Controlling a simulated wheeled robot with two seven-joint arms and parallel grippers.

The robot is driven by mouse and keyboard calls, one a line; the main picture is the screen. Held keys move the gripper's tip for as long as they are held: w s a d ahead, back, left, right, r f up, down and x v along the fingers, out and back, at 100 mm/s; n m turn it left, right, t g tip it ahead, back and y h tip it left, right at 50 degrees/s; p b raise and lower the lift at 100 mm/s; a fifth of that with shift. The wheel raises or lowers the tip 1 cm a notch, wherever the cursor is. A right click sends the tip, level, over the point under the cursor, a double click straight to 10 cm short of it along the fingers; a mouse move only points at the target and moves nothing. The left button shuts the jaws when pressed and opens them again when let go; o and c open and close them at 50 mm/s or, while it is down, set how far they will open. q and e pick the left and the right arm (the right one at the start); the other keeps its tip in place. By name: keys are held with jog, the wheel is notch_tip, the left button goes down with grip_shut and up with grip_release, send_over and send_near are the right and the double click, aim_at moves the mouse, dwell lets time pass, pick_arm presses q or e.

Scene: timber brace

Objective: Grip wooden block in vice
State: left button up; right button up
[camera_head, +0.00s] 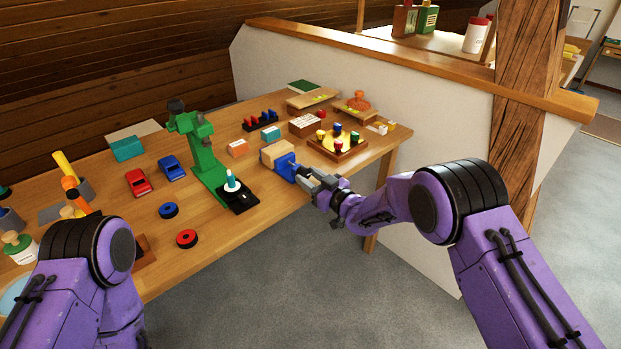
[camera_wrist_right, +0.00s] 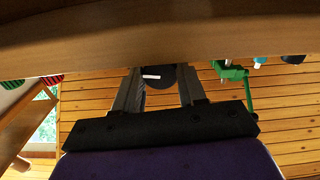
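The blue vice (camera_head: 286,166) stands at the table's front edge, right of the green press. The wooden block (camera_head: 275,151) sits at the vice, on its far left side; I cannot tell if the jaws touch it. My right gripper (camera_head: 304,178) is just in front of the vice, at its handle side. In the right wrist view its two fingers (camera_wrist_right: 162,88) are apart, with a dark round part with a white bar (camera_wrist_right: 152,76) between them. I see no clear contact. My left arm shows at the lower left; its gripper is not visible.
The green press (camera_head: 205,155) stands left of the vice. A wooden tray with coloured pegs (camera_head: 337,146) is to its right. Red and blue cars (camera_head: 138,182) and rings (camera_head: 187,238) lie farther left. A timber post (camera_head: 522,95) and low wall stand behind my right arm.

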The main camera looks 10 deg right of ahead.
jog(key=shift+c, duration=1.4)
jog(key=m, duration=0.5)
jog(key=shift+m+p, duration=0.35)
jog(key=shift+m, duration=0.05)
jog(key=o, duration=1.1)
jog(key=v, duration=1)
jog(key=shift+s+d+b, duration=0.15)
jog(key=shift+s+b, duration=0.05)
jog(key=shift+b, duration=0.2)
